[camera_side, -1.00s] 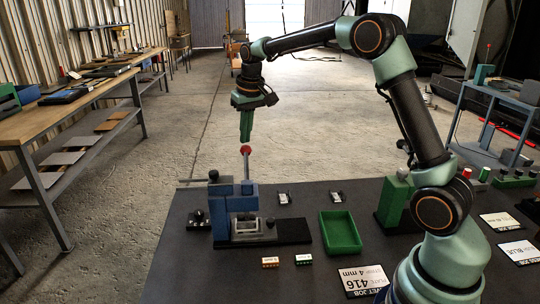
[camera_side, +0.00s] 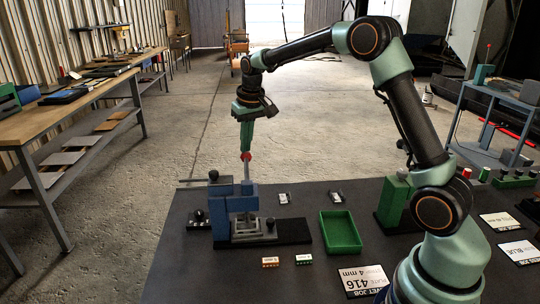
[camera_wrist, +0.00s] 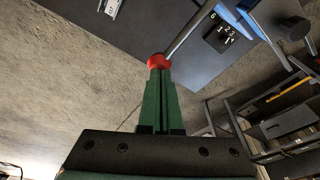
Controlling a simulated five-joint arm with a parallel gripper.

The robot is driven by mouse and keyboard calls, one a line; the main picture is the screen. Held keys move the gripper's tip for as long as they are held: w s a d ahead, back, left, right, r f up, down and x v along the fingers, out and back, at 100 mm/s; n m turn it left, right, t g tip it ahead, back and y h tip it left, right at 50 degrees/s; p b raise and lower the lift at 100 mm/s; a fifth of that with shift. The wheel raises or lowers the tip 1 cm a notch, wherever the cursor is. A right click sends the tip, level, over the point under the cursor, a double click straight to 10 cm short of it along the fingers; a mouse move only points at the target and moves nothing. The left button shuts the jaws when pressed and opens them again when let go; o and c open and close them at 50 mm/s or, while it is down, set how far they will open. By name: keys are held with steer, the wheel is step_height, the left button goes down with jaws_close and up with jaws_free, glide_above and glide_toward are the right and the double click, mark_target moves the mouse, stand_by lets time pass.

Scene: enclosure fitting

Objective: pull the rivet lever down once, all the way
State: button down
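The rivet lever is a grey rod (camera_side: 246,171) with a red knob (camera_side: 246,157), rising from the blue rivet press (camera_side: 241,203) on the dark table. The lever still stands nearly upright in the side view. My gripper (camera_side: 246,149) is directly above the knob, its green fingers pointing down. In the wrist view the fingers (camera_wrist: 159,72) look shut together, with the red knob (camera_wrist: 159,61) right at their tips and the rod (camera_wrist: 190,34) running up and right. The tips appear to touch the knob from above; the exact contact is hidden.
A green tray (camera_side: 341,246) and a green block (camera_side: 393,203) stand right of the press. Two small metal parts (camera_side: 284,198) lie behind the tray. Orange (camera_side: 270,262) and green (camera_side: 304,259) terminal blocks and a job card (camera_side: 365,281) lie in front.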

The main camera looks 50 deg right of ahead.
steer(key=shift+f, duration=0.75)
steer(key=shift+r, duration=4)
